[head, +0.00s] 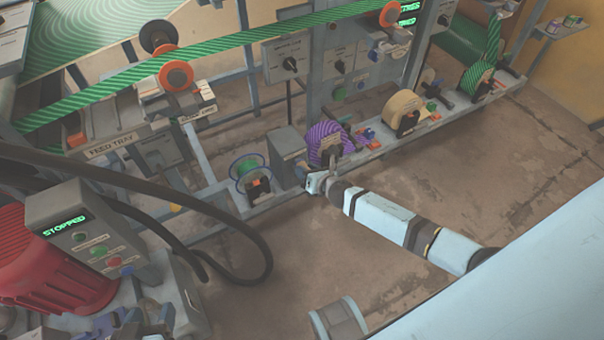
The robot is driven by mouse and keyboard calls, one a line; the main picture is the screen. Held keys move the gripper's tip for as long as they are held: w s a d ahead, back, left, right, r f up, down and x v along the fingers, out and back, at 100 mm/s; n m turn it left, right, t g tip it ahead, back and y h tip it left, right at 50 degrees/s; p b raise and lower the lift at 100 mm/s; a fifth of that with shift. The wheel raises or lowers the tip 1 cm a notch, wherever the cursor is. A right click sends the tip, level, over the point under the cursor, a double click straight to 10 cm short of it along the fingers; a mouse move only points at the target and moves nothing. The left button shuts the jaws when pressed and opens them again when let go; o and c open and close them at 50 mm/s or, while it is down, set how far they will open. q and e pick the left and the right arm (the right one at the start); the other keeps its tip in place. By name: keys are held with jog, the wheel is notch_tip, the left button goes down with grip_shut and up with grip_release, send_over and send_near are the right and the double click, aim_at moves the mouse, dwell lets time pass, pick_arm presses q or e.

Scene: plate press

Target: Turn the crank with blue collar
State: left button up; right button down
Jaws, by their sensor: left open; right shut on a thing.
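A roll with purple stripes (325,142) stands on the low rail in the middle of the head view. A small blue part (368,134) shows just right of it; I cannot tell if this is the blue collar of the crank. My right arm reaches in from the right, and my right gripper (333,165) is at the front of the purple roll's stand. It is shut on a small grey part there, mostly hidden by the gripper. I cannot tell if this part is the crank. My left gripper is not in view.
A tan roll (403,112) and a green roll (476,76) stand further right along the rail. A green reel (250,176) is to the left. A grey box reading STOPPED (80,232) and a black cable (240,272) are at left. The floor (500,170) at right is clear.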

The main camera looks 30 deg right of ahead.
pick_arm(q)
jog(key=w+d+r+t+h+b, duration=0.2)
jog(key=d+r+t+h+b, duration=0.35)
jog(key=r+b, duration=0.5)
notch_tip(320, 180, down, 8)
jog(key=m+g+b, duration=0.1)
jog(key=g+b, duration=0.2)
jog(key=b, duration=0.2)
jog(key=shift+w+d, duration=0.25)
jog(key=shift+d, duration=0.2)
pick_arm(e)
jog(key=d+f+m+t+y, duration=0.1)
jog(key=d+f+m+t, duration=0.1)
jog(key=m, duration=0.8)
jog(key=d+f+m+t+y, duration=0.2)
jog(key=f+m, duration=0.5)
jog(key=m, duration=0.4)
jog(key=shift+d+f+t+y, duration=0.3)
jog(key=shift+d+t, duration=0.5)
jog(key=shift+t, duration=0.5)
jog(key=c, duration=0.8)
grip_release()
pick_arm(q)
jog(key=shift+r, duration=0.1)
